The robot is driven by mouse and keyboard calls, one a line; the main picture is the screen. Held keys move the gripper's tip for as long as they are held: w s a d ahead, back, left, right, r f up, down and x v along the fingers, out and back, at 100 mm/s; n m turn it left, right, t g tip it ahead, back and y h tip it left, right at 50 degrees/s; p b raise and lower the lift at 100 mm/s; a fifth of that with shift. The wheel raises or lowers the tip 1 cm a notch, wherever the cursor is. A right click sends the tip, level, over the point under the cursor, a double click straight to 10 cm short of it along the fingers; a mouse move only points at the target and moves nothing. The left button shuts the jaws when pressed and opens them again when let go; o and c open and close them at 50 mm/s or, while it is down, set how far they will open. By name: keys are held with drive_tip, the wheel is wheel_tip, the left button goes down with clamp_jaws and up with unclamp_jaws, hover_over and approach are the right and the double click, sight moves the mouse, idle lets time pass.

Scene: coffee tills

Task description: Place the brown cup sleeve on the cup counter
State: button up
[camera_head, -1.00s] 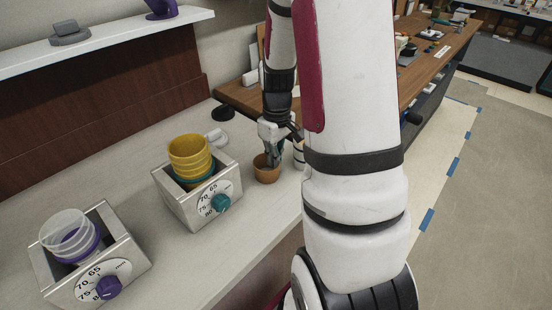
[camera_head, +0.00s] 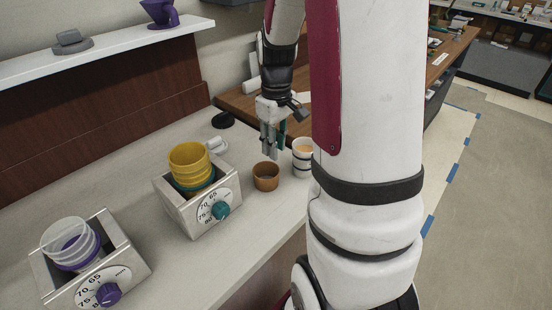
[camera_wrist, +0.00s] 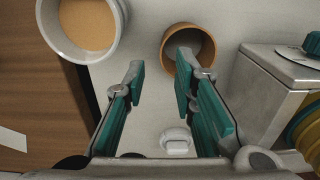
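The brown cup sleeve (camera_head: 265,177) stands upright on the pale cup counter (camera_head: 150,262), between the metal box with yellow cups and a white cup. In the wrist view the sleeve (camera_wrist: 189,50) is an open ring with the counter showing through it. My gripper (camera_head: 271,152) is above and just behind the sleeve, apart from it. In the wrist view its teal fingers (camera_wrist: 158,85) are spread apart with nothing between them.
A white cup with dark bands and tan contents (camera_head: 302,158) stands right of the sleeve. A metal dial box (camera_head: 212,212) holds yellow cups at left; another dial box (camera_head: 92,280) holds clear cups. A small white object (camera_wrist: 177,142) lies on the counter.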

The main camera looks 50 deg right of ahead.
drive_tip(key=s+a+r+t, duration=0.1)
drive_tip(key=s+a+r, duration=0.2)
drive_tip(key=a+r, duration=0.4)
drive_tip(key=s+a+r+t, duration=0.1)
drive_tip(key=s+a+r, duration=0.2)
drive_tip(key=a+r, duration=0.35)
drive_tip(key=s+a+t, duration=0.1)
drive_tip(key=s+a, duration=0.7)
drive_tip(key=s, duration=0.2)
drive_tip(key=shift+r+t, duration=0.3)
drive_tip(key=shift+r, duration=0.05)
drive_tip(key=shift+a, duration=0.1)
wheel_tip(320, 180, up, 3)
drive_tip(key=p, duration=0.2)
drive_tip(key=shift+r+t+p, duration=0.15)
drive_tip(key=shift+t+p, duration=0.15)
drive_tip(key=shift+p, duration=0.05)
